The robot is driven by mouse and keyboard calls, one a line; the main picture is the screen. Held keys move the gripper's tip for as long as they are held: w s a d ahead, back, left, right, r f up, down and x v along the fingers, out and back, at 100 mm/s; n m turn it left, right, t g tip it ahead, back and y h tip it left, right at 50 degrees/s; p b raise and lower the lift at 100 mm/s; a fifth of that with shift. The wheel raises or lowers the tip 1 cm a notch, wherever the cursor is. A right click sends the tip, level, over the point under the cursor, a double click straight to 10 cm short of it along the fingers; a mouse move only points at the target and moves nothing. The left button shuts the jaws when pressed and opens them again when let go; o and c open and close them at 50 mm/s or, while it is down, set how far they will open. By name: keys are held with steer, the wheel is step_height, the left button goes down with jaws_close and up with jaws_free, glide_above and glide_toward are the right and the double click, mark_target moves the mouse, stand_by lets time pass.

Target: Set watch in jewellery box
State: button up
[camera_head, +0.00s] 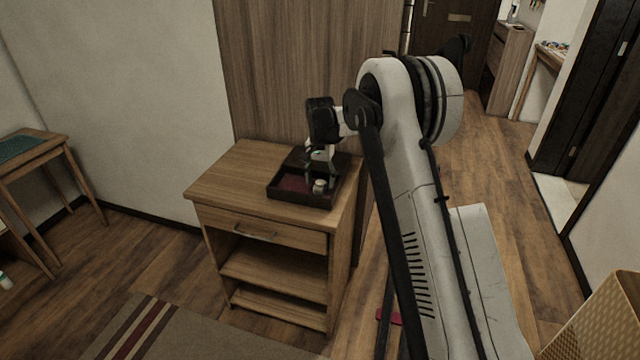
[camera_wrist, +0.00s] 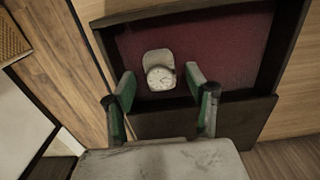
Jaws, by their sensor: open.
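The watch (camera_wrist: 160,77), with a round white dial on a pale rounded band or cushion, is inside the dark jewellery box (camera_wrist: 255,115). It is over the red lining, near one wall, and shows small in the head view (camera_head: 320,187). The open box (camera_head: 300,201) stands on the wooden cabinet. My gripper (camera_wrist: 161,88) is open, with green-sided fingers apart on either side of the watch and no visible contact. In the head view my gripper (camera_head: 319,162) is above the box; its fingertips are hard to make out. I cannot tell whether the watch touches the box floor.
The cabinet (camera_head: 222,182) has bare top to the left of the box, a drawer and open shelves below. A wood panel (camera_head: 290,70) rises close behind it. A small table (camera_head: 45,150) stands far left, and a woven basket (camera_head: 600,320) is at the lower right.

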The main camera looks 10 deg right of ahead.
mark_target(320, 183)
step_height(320, 183, up, 10)
steer(key=s+r+n+t, duration=0.2)
steer(key=s+r, duration=0.9)
steer(key=r, duration=0.1)
steer(key=s+a+r+n+t, duration=0.1)
steer(key=s+r+n+t, duration=0.2)
steer(key=s, duration=2.1)
steer(key=s+f+n+t, duration=0.1)
steer(key=s+f, duration=0.4)
steer(key=s, duration=0.7)
steer(key=shift+s+t+p, duration=0.15)
steer(key=shift+t+p, duration=0.25)
steer(key=shift+t, duration=0.2)
steer(key=shift+a, duration=0.15)
